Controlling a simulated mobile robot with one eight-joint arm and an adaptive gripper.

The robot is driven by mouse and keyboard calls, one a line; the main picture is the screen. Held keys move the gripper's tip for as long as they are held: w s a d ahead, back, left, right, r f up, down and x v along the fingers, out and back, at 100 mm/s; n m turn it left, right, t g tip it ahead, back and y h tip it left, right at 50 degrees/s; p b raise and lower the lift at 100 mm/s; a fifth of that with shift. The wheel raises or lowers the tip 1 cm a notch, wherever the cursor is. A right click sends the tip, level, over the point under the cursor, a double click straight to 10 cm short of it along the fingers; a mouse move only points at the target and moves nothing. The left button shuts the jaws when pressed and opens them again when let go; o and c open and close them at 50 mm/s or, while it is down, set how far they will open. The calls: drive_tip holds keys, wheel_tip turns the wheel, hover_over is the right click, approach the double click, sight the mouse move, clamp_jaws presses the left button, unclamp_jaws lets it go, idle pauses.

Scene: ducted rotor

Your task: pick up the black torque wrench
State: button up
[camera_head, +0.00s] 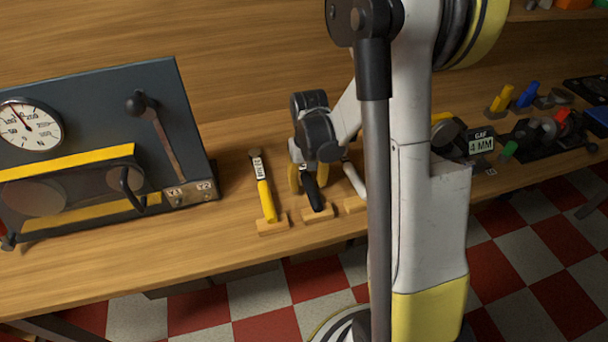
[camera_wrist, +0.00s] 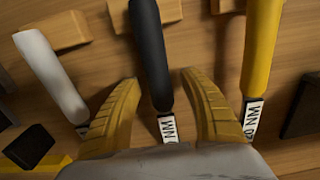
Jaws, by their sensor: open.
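The black torque wrench (camera_head: 314,196) lies on the wooden bench, its black handle end on a small wooden block. In the wrist view its handle (camera_wrist: 151,52) runs between the two yellow fingers of my gripper (camera_wrist: 158,79), with a gap on each side. A white label on it is partly hidden by the gripper body. My gripper (camera_head: 308,180) also shows in the head view, pointing down over the wrench, open and holding nothing. I cannot tell exactly how high the fingertips are.
A yellow-handled wrench (camera_head: 266,201) lies on one side and a white-handled wrench (camera_head: 354,180) on the other, both close by. A dark panel with a gauge (camera_head: 30,124) stands at the left. A 4 MM label (camera_head: 480,145) and small tools are at the right.

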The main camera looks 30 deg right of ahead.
clamp_jaws()
drive_tip(key=shift+r, duration=0.15)
